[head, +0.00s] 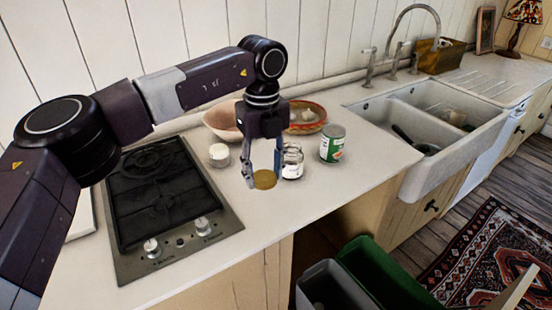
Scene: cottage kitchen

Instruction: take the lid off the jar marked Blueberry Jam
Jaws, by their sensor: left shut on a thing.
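My left gripper (262,175) points down over the counter, with its two fingers shut on a round gold lid (265,180). A small clear glass jar (292,163) with a pale label stands upright on the counter, just right of the gripper. No lid shows on this jar, and the lid in my fingers is apart from it. The label's writing is too small to read. The right finger partly covers the jar's left side. My right gripper is out of view.
A green-labelled can (332,144) stands right of the jar, and a small white-topped jar (219,155) stands left. Two bowls, pink (218,122) and orange-rimmed (318,127), are behind. A hob (160,195) lies left, a sink (440,160) right. Bins (365,260) stand below the front edge.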

